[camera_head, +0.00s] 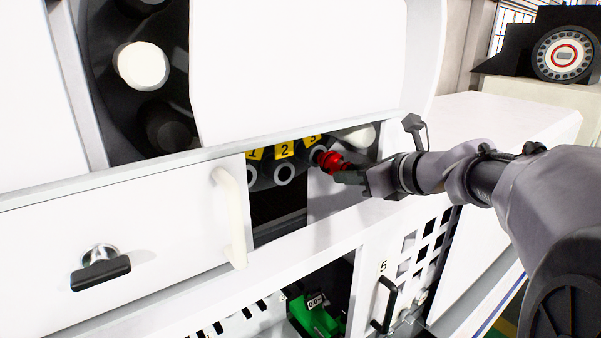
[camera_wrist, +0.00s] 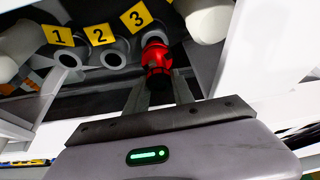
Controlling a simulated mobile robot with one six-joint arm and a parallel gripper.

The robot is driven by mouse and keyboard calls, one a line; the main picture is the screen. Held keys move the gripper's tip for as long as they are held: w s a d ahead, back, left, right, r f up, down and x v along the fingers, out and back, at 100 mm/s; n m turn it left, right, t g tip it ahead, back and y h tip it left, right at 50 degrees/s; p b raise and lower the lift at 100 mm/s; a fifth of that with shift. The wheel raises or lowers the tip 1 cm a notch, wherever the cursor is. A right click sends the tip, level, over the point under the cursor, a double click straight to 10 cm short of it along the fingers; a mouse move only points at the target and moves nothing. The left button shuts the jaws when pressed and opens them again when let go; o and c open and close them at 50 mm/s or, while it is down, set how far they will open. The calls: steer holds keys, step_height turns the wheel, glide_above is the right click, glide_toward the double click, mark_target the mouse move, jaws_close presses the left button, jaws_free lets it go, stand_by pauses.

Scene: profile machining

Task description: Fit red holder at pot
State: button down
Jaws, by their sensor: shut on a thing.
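The red holder (camera_head: 330,161) is held between the fingers of my gripper (camera_head: 352,178), which is shut on it. It also shows in the wrist view (camera_wrist: 156,62), with my gripper (camera_wrist: 160,85) closed around its near end. The holder's far end is at the pot under the yellow label 3 (camera_wrist: 138,18). The holder covers that pot's opening, so I cannot tell how deep it sits. The pots under label 1 (camera_wrist: 70,61) and label 2 (camera_wrist: 112,59) show open, empty mouths.
The pots sit inside a white machine, behind an opening beside a sliding door with a pale handle (camera_head: 230,216). The white frame is close around my arm. White rounded parts (camera_wrist: 205,18) flank the pots. A green object (camera_head: 316,316) lies in a lower compartment.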

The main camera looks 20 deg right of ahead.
mark_target(341, 168)
steer(key=shift+w+a+p, duration=0.15)
steer(key=shift+w+a, duration=0.15)
steer(key=shift+w, duration=0.5)
steer(key=shift+w+a+p, duration=0.15)
steer(key=shift+w+a, duration=0.15)
steer(key=shift+w, duration=0.5)
steer(key=c, duration=1)
jaws_free()
steer(key=shift+s, duration=0.1)
